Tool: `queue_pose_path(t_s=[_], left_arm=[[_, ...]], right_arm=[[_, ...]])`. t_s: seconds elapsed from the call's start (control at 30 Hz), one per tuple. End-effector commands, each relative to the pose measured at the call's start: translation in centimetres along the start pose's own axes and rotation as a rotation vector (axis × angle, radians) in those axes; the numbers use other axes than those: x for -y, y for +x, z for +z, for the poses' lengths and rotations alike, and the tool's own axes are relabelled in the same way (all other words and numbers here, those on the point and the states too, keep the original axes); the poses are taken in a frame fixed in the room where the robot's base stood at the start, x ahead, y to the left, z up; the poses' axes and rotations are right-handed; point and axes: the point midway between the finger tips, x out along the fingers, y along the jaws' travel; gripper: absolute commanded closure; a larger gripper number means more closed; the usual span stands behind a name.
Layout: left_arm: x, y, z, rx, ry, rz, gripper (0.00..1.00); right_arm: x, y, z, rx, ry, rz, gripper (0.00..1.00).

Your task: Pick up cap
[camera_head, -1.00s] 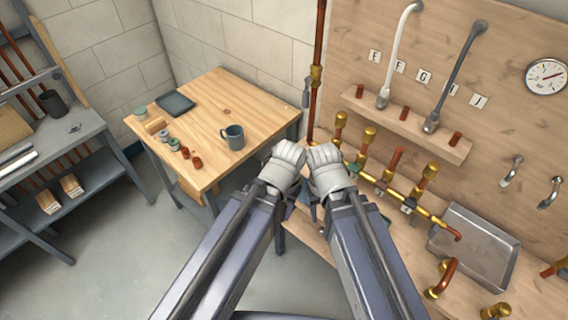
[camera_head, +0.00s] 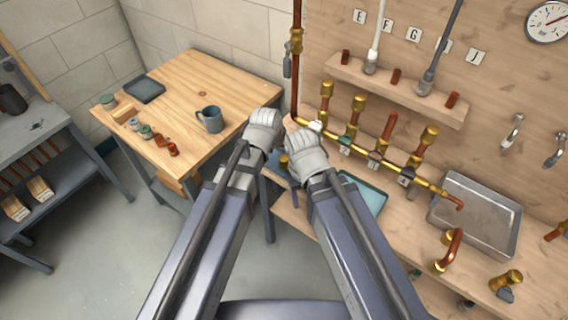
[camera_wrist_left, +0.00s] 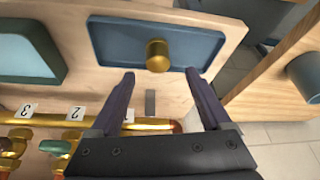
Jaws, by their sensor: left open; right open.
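A brass cap (camera_wrist_left: 158,55) stands upright on a shallow blue tray (camera_wrist_left: 112,38) in the left wrist view. My left gripper (camera_wrist_left: 158,76) is open and empty, with its two dark fingers on either side of the line to the cap and apart from it. In the head view a bit of the brass cap (camera_head: 284,162) shows between my two wrists. There my left gripper (camera_head: 264,132) is the higher one, its fingers mostly hidden by its own housing. My right gripper (camera_head: 298,160) is beside it, lower and to the right, open.
A brass pipe manifold (camera_head: 375,157) with several upright valves runs along the bench behind. A teal tray (camera_head: 364,194) and a metal tray (camera_head: 478,217) lie to the right. A wooden table (camera_head: 190,90) with a mug (camera_head: 210,119) stands to the left.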

Motion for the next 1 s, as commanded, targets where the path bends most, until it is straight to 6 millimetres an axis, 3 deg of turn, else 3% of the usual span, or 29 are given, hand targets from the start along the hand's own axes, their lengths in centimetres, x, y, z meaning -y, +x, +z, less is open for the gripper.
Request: queue_pose_path(t_s=[0.33,0.7,1.0], left_arm=[[0.0,1.5,0.2,0.001,0.000,0.000,0.19],[-0.1,5.8,0.4,0.001,0.000,-0.001,0.19],[-0.1,5.7,0.3,0.001,0.000,-0.001,0.20]], right_arm=[[0.1,1.4,-0.1,0.000,0.000,0.000,0.38],[0.5,5.5,-0.3,0.000,0.000,0.000,0.38],[0.5,5.4,-0.3,0.000,0.000,0.000,0.38]])
